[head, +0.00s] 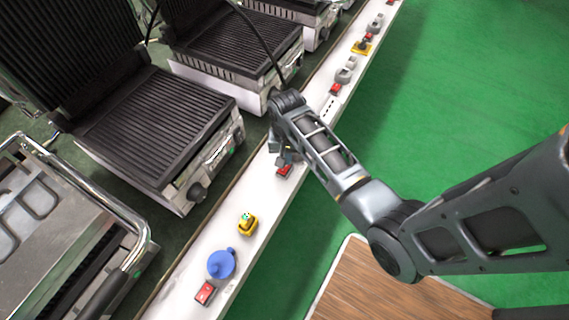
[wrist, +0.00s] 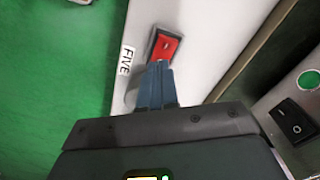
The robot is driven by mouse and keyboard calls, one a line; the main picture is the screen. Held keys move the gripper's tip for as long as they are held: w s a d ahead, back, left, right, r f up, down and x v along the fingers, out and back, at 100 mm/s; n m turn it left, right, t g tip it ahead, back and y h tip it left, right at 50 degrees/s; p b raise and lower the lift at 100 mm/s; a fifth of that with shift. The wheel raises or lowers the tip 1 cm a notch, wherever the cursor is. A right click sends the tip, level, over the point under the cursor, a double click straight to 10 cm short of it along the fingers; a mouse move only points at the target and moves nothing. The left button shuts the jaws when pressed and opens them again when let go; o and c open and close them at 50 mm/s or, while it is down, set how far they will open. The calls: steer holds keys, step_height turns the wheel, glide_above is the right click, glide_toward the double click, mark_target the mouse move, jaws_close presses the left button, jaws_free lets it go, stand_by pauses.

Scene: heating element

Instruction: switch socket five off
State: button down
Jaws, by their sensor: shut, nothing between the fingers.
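The red rocker switch (wrist: 163,48) of socket five sits in a dark frame on the white strip, beside the label "FIVE" (wrist: 126,60) in the wrist view. My gripper (wrist: 160,66) is shut and empty. Its fingertips are at the near end of the switch and overlap it in the picture; I cannot tell whether they touch. Behind the fingers a pale round part (wrist: 132,90) is mostly hidden. In the head view my gripper (head: 283,152) is over the white strip, right by a red switch (head: 284,171) that it partly covers.
The white strip (head: 185,265) also carries a blue plug (head: 221,263), a yellow plug (head: 247,223), grey plugs (head: 343,75) and other red switches (head: 205,292). Contact grills (head: 160,120) stand along its left. Green floor (head: 450,90) is open at right.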

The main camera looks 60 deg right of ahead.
step_height(320, 180, up, 5)
steer(key=p, duration=0.4)
steer(key=shift+r+p, duration=0.1)
steer(key=shift+p, duration=0.25)
stand_by(0.3)
